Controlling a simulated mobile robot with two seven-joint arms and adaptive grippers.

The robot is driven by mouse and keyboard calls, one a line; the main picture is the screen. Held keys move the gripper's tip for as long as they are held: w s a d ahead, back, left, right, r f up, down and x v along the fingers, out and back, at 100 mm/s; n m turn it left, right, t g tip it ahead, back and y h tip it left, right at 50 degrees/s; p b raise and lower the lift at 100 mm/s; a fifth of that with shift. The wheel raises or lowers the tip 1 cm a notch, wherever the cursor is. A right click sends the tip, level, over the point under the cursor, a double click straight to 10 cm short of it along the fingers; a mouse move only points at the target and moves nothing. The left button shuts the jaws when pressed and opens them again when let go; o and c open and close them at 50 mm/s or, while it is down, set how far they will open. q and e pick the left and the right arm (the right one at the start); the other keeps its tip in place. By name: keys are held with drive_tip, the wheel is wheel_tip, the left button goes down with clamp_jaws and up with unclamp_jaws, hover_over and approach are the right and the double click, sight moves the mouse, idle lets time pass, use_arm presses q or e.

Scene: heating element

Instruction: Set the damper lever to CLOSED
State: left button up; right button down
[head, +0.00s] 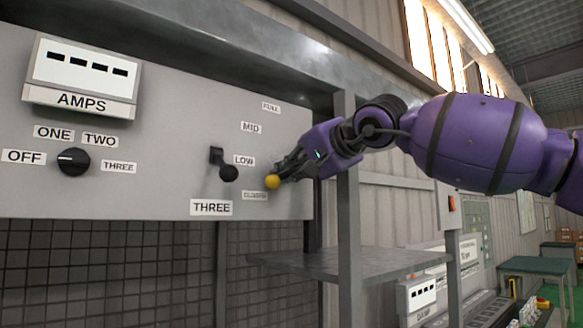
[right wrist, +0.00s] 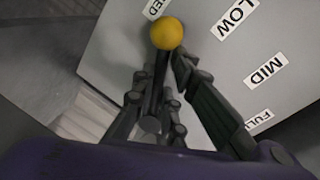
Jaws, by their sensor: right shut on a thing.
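The damper lever ends in a yellow ball knob (head: 272,181), at the right end of the grey panel. Beside it run the labels FULL (head: 271,106), MID (head: 251,127), LOW (head: 244,160) and a small bottom label (head: 255,195), apparently CLOSED. The knob is just right of and slightly above that bottom label. In the right wrist view the yellow knob (right wrist: 168,33) is near a cut-off label ending in "SED" (right wrist: 157,8). My right gripper (head: 285,172) is shut on the lever behind the knob; its fingers hide part of the shaft. My left gripper is out of view.
A rotary knob (head: 73,162) and an AMPS meter (head: 80,76) are farther left. A metal post (head: 348,230) and shelf (head: 330,262) stand below my right arm.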

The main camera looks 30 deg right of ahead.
drive_tip(key=shift+d+f+n, duration=0.1)
drive_tip(key=shift+f+n, duration=0.2)
drive_tip(key=shift+n, duration=0.5)
drive_tip(key=shift+f, duration=0.15)
drive_tip(key=shift+f, duration=0.25)
drive_tip(key=c, duration=1.8)
unclamp_jaws()
drive_tip(key=shift+d, duration=0.1)
drive_tip(key=shift+r, duration=0.1)
drive_tip(key=s, duration=0.4)
drive_tip(key=s+r, duration=0.1)
drive_tip(key=s, duration=0.3)
drive_tip(key=s+r, duration=0.1)
drive_tip(key=s, duration=0.2)
drive_tip(key=shift+s+a, duration=0.2)
drive_tip(key=shift+s, duration=0.2)
